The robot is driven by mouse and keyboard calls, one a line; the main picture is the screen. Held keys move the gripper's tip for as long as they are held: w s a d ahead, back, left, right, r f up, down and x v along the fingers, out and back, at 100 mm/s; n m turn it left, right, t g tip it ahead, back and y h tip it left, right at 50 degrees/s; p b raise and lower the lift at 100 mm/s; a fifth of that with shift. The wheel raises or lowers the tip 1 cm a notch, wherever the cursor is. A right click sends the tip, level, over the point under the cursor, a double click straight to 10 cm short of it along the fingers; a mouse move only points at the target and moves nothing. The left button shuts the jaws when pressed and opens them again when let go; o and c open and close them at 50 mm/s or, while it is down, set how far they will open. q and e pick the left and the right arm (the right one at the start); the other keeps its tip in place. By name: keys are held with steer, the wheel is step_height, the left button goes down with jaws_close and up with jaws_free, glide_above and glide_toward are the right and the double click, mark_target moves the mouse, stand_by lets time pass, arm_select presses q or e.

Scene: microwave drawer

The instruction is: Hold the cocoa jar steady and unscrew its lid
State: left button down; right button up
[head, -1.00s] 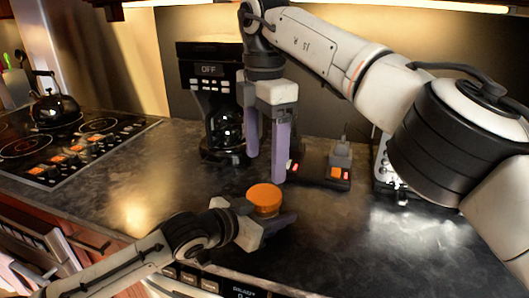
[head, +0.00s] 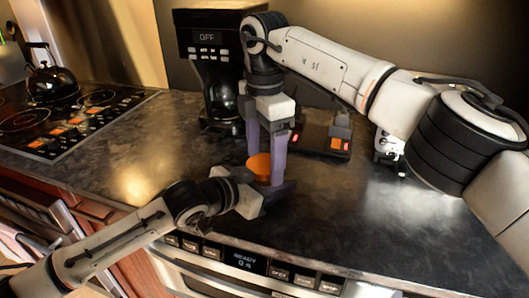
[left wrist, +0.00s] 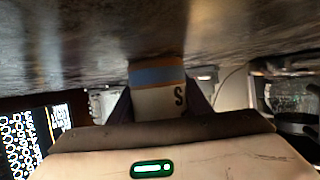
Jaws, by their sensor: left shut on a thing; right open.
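The cocoa jar stands on the dark counter near its front edge. Its orange lid (head: 260,165) shows in the head view, and its pale body with a blue band (left wrist: 157,88) shows in the left wrist view. My left gripper (head: 272,193) comes in low from the left and is shut on the jar body. My right gripper (head: 265,160) points straight down over the jar, its purple fingers open on either side of the lid. The right finger hides part of the lid, and I cannot tell whether either finger touches it.
A black coffee maker (head: 216,75) stands close behind the right gripper. A dark device with red lights (head: 325,140) sits behind and right. The kettle (head: 48,82) is on the stove at far left. The counter is clear at right.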

steer(key=c, duration=1.1)
steer(key=n, duration=1.3)
steer(key=shift+n, duration=0.3)
steer(key=o, duration=1.2)
steer(key=shift+r, duration=0.1)
steer(key=shift+a, duration=0.1)
steer(key=shift+s+a, duration=0.1)
steer(key=shift+a, duration=0.05)
